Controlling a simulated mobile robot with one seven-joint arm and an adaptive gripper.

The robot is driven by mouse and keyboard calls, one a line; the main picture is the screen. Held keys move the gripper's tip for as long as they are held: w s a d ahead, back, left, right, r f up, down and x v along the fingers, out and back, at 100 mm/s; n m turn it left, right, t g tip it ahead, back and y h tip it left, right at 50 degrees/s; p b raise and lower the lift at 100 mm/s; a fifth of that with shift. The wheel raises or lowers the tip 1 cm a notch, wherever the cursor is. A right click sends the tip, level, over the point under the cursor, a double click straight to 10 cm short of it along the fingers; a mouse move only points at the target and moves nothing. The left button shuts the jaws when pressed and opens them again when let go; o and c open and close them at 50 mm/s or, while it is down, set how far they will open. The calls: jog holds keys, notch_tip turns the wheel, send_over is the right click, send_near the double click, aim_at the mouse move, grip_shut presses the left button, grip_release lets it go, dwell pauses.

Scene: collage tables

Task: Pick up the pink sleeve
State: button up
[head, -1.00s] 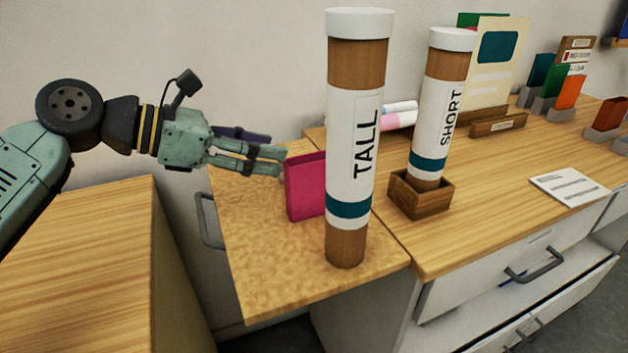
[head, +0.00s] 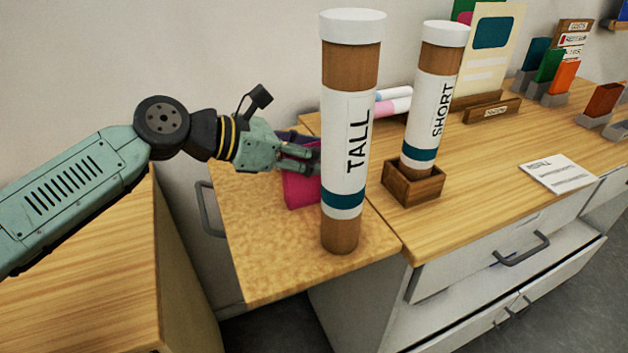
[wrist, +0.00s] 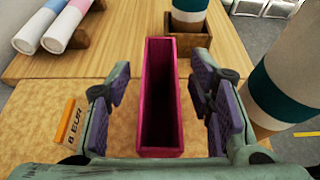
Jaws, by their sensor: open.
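The pink sleeve (head: 299,189) stands upright on the tan speckled board, partly hidden behind the TALL tube and my gripper in the head view. In the wrist view the sleeve (wrist: 160,98) is an open-topped, narrow, hollow box, seen from above. My gripper (wrist: 163,92) is open, with purple finger pads on the left and right of the sleeve. A gap shows between the pads and the sleeve on both sides. In the head view my gripper (head: 308,160) reaches over the sleeve from the left.
The TALL tube (head: 349,130) stands close right of the sleeve. The SHORT tube (head: 433,100) stands in a wooden holder (head: 414,188). Rolled papers (head: 393,103) lie behind. The board's (head: 262,265) front is clear.

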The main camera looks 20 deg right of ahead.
jog(key=shift+c, duration=0.5)
grip_shut()
